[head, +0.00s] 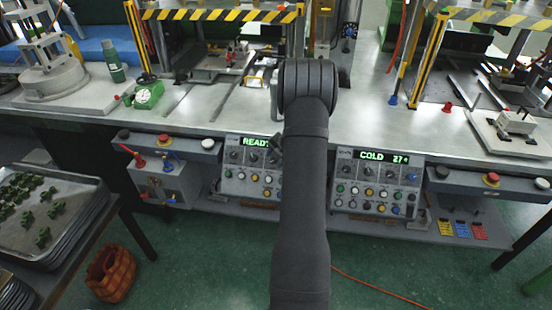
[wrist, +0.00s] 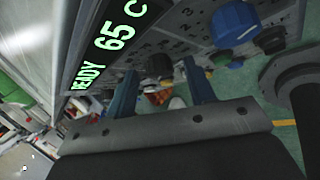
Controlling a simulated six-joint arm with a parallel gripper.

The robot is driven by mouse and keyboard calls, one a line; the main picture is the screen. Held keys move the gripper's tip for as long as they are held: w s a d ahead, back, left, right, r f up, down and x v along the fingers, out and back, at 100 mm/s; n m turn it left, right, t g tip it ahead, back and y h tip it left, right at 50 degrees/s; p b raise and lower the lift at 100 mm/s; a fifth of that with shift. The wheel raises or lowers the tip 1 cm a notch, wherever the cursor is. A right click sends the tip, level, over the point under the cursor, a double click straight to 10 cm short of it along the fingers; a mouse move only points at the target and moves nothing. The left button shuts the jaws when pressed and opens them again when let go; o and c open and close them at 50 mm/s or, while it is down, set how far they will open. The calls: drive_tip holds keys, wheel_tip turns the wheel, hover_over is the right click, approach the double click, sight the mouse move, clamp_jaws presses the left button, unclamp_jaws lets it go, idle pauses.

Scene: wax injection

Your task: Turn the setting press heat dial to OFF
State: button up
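Two sloped control panels hang at the bench front in the head view. The left panel (head: 252,172) has a green READY display (head: 255,142) and rows of knobs and buttons; the right panel (head: 376,184) reads COLD 27. In the wrist view the READY display (wrist: 108,42) also shows 65 C. A large blue knob (wrist: 236,24) stands to the right of my gripper (wrist: 160,72), with a dark knob (wrist: 271,40) beside it. Dial labels are too small to read. In the head view my arm hides part of the left panel.
A rack tray (head: 95,215) of green parts stands at left. An orange basket (head: 110,272) and an orange cable (head: 385,290) are on the floor.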

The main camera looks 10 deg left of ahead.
drive_tip(key=v, duration=1.7)
drive_tip(key=shift+r, duration=0.2)
drive_tip(key=shift+f, duration=0.1)
drive_tip(key=x, duration=1.7)
drive_tip(key=shift+f, duration=0.1)
